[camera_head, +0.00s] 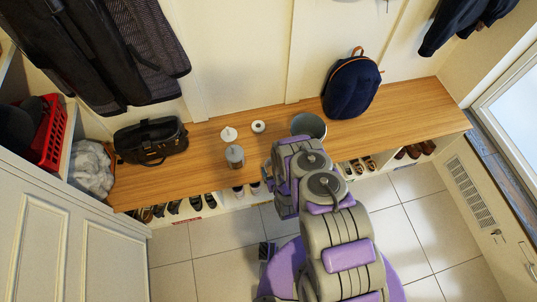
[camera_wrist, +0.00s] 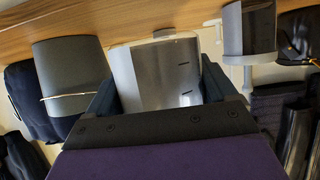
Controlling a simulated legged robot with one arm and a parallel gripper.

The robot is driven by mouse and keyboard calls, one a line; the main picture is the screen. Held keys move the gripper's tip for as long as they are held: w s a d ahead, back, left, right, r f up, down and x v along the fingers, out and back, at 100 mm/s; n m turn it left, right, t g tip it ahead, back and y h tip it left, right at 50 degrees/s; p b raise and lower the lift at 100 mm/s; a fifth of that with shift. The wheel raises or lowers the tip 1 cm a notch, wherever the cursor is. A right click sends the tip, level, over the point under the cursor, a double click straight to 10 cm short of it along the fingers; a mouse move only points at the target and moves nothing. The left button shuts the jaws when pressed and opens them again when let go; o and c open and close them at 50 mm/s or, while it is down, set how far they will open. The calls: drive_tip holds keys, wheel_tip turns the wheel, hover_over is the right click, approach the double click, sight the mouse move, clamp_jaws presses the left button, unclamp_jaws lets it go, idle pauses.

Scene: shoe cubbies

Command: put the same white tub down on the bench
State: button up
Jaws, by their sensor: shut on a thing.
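The white tub (camera_wrist: 155,72) fills the middle of the wrist view. My gripper (camera_wrist: 160,82) is shut on it, with one dark finger on each side. The wrist picture is upside down, with the bench along its top. In the head view my arm reaches to the front edge of the wooden bench (camera_head: 420,109), and it hides the tub and the gripper's fingers. I cannot tell whether the tub touches the bench.
A grey canister (camera_head: 235,155), a white knobbed item (camera_head: 229,134) and a white ring-shaped item (camera_head: 258,127) stand left. A backpack (camera_head: 351,86) and black bag (camera_head: 150,140) are farther apart.

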drive_tip(key=w+a+b, duration=0.1)
drive_tip(key=w, duration=0.2)
drive_tip(key=w+a+b, duration=0.1)
drive_tip(key=w, duration=0.3)
drive_tip(key=w+a+f+b, duration=0.1)
drive_tip(key=w, duration=0.2)
drive_tip(key=shift+w, duration=0.15)
wheel_tip(320, 180, down, 4)
drive_tip(key=shift+a+r+b, duration=0.1)
drive_tip(key=shift+r+b, duration=0.1)
drive_tip(key=shift+b, duration=0.6)
drive_tip(key=o, duration=1.1)
drive_tip(key=shift+r, duration=0.1)
drive_tip(key=shift+c, duration=0.2)
drive_tip(key=p+v, duration=0.3)
drive_tip(key=v, duration=0.9)
